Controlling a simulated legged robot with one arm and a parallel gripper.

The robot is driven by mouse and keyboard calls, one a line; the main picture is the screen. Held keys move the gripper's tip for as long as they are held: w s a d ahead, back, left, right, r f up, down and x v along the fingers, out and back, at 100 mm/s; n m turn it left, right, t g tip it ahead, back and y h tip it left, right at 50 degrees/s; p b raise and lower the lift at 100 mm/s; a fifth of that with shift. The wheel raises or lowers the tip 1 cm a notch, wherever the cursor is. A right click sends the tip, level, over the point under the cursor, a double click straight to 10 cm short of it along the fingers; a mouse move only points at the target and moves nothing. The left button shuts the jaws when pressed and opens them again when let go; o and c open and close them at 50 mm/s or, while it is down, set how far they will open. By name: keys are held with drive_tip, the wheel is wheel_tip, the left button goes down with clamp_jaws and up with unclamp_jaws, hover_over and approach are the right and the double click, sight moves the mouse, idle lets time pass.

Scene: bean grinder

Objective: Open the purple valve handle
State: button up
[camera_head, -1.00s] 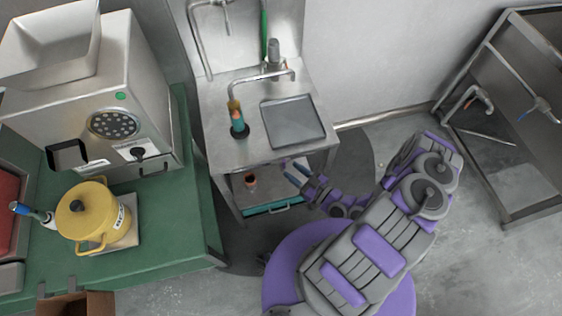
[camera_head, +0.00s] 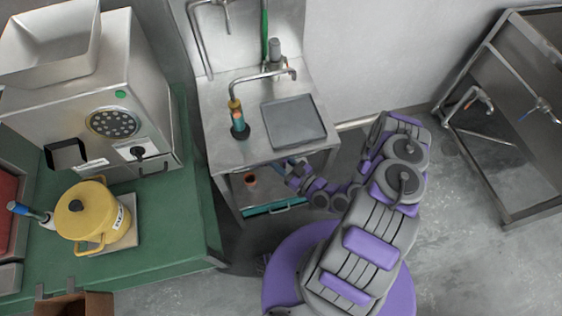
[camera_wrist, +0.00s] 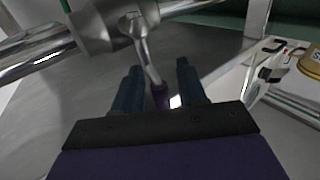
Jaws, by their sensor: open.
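The purple valve handle (camera_wrist: 161,97) shows in the wrist view as the purple tip of a thin metal lever that comes down from a thick steel pipe fitting (camera_wrist: 95,25). My gripper (camera_wrist: 157,72) is open, with one dark blue finger on each side of the lever. The purple tip lies between the fingers, close to the palm. I cannot tell whether either finger touches it. In the head view my gripper (camera_head: 284,164) is at the front edge of the steel sink table (camera_head: 225,150), its fingertips partly hidden. I cannot make out the handle there.
A tap (camera_head: 262,76), a grey tray (camera_head: 293,122) and a teal bottle (camera_head: 239,122) are on the sink table. The grinder (camera_head: 115,100) and yellow pot (camera_head: 92,212) stand on the green counter at left. Steel shelving (camera_head: 500,110) is at right, with open floor before it.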

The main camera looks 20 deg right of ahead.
clamp_jaws()
drive_tip(key=shift+w+d, duration=0.1)
drive_tip(key=shift+d, duration=0.1)
idle(0.6)
